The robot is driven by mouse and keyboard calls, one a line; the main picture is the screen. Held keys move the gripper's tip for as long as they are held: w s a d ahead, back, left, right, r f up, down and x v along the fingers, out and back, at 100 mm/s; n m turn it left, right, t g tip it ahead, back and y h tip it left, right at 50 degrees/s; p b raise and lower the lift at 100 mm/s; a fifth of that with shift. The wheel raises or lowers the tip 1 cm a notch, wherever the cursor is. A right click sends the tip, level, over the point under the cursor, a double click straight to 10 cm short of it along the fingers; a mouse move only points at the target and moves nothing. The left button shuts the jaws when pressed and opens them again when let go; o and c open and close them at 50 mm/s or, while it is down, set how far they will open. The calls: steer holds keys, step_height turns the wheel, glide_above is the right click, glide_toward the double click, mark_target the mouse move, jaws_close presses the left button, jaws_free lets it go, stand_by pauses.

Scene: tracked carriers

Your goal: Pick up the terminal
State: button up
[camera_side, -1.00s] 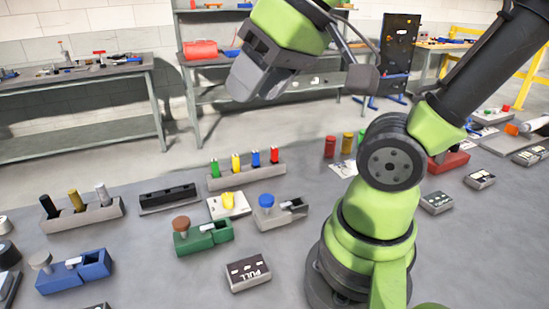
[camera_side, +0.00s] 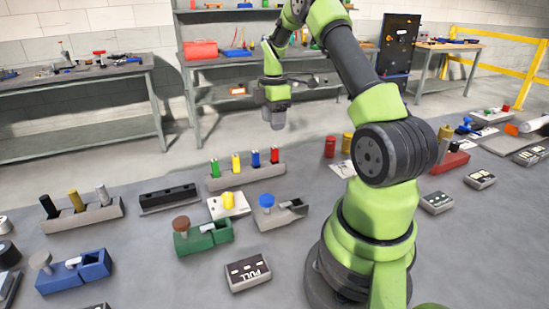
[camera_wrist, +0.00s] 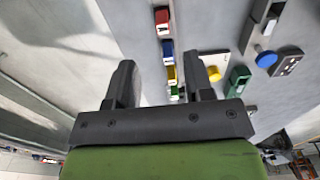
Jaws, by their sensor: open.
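No object carries a readable terminal label, so I cannot tell which piece is the terminal. A grey rack (camera_side: 245,177) holds green (camera_side: 214,168), yellow (camera_side: 236,163), blue (camera_side: 256,159) and red (camera_side: 275,155) upright pieces. In the wrist view the red (camera_wrist: 162,20), blue (camera_wrist: 167,47) and yellow (camera_wrist: 171,73) pieces form a line just right of centre, the lower ones seen between my fingers. My gripper (camera_side: 276,120) hangs beyond the rack, well above it and touching nothing. Its two fingers (camera_wrist: 158,62) are apart and empty.
In front of the rack lie a white plate with a yellow knob (camera_side: 228,202), a green holder (camera_side: 203,238), a grey holder with a blue knob (camera_side: 266,202) and a PULL box (camera_side: 248,273). A black block (camera_side: 168,198) sits left. Bare table shows between them.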

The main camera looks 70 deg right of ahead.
mark_target(275, 147)
steer(key=f, duration=0.9)
steer(key=shift+s+a+f, duration=0.1)
steer(key=shift+s+f, duration=0.1)
steer(key=shift+f, duration=0.1)
steer(key=shift+c, duration=0.2)
jaws_close()
